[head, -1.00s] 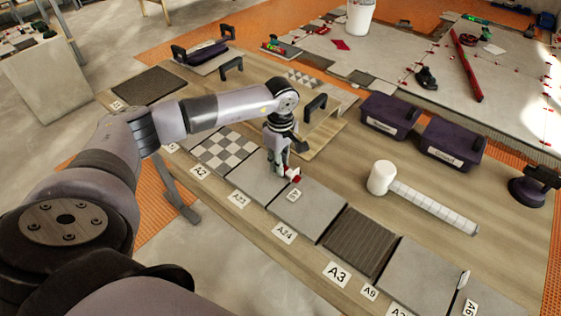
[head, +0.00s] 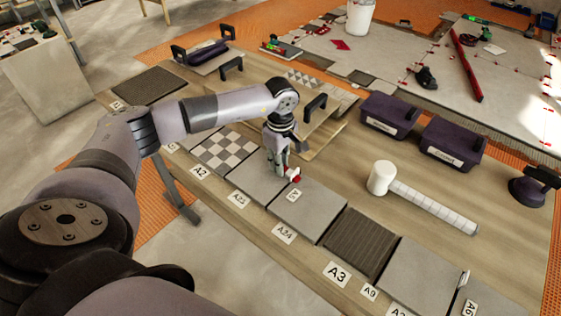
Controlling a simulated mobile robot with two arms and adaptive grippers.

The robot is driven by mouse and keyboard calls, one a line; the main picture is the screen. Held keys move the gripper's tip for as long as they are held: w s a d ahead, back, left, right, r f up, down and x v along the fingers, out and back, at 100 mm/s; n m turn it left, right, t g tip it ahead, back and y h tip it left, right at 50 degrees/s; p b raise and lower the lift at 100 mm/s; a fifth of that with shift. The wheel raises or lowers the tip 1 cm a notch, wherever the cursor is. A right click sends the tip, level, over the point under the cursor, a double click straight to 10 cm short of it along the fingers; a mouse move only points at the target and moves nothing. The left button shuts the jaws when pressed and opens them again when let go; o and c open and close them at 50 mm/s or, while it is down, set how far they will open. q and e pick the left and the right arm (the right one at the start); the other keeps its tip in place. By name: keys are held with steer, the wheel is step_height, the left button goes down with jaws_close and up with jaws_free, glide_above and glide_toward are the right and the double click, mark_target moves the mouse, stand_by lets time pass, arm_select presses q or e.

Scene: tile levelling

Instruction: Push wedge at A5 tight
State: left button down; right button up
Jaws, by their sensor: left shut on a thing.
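My left gripper (head: 283,174) points down at the seam between two grey tiles, the A23 tile (head: 257,184) and the A24 tile (head: 308,213). It is shut on a small red wedge (head: 294,175), whose red end sticks out to the right of the fingers. The rest of the wedge and its contact with the seam are hidden by the fingers, so I cannot tell how deep it sits. A small white tag (head: 293,195), apparently A5, lies just in front. My right gripper is not in view.
A white-headed mallet (head: 381,178) lies on the bench to the right. Two dark purple boxes (head: 389,117) (head: 452,144) stand behind it. A dark ribbed tile (head: 358,243) lies right of the A24 tile. A wooden board with a black handle (head: 316,106) is behind my gripper. Bare bench lies between tiles and mallet.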

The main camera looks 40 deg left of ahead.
mark_target(286, 169)
arm_select(q)
steer(key=shift+d, duration=1)
stand_by(1.1)
steer(key=c, duration=1.4)
jaws_free()
steer(key=shift+r, duration=0.15)
step_height(286, 169, up, 12)
steer(key=shift+f, duration=0.15)
